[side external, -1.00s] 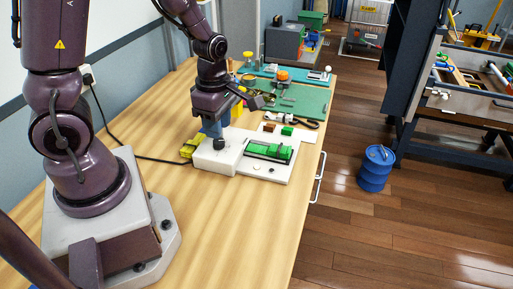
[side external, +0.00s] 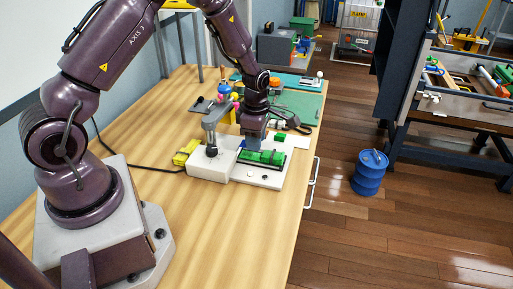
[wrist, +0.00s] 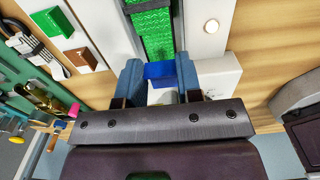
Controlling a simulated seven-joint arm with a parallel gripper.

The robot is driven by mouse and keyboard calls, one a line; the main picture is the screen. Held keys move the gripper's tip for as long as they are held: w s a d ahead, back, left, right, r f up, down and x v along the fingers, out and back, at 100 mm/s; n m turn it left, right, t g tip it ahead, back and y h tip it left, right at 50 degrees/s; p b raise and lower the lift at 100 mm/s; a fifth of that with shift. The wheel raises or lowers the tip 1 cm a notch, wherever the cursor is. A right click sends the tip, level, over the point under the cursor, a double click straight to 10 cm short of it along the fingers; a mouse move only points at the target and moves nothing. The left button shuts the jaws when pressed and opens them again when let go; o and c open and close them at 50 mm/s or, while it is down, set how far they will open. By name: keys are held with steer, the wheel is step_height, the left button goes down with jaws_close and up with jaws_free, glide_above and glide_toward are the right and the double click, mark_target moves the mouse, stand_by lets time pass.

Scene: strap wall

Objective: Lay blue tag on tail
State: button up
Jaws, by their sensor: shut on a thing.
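My gripper (wrist: 160,82) is shut on the blue tag (wrist: 160,71), which sits between its two blue-grey fingers. In the side view my gripper (side external: 252,145) is low over the near-left end of the green strap (side external: 266,157), and a bit of blue shows beside it. The strap lies in a dark-edged channel on the white fixture (side external: 208,168). In the wrist view the strap (wrist: 156,32) runs straight up from the tag. The tag overlaps its near end in the picture; I cannot tell whether they touch. The tail beneath is hidden.
A grey clamp (side external: 214,122) stands on the fixture just left of my gripper. Yellow blocks (side external: 186,152) lie left of it. Bare wood is free in front.

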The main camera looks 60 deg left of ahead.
mark_target(257, 156)
steer(key=shift+w+f, duration=0.15)
steer(key=shift+f, duration=1.55)
steer(key=shift+f, duration=0.1)
steer(key=o, duration=0.9)
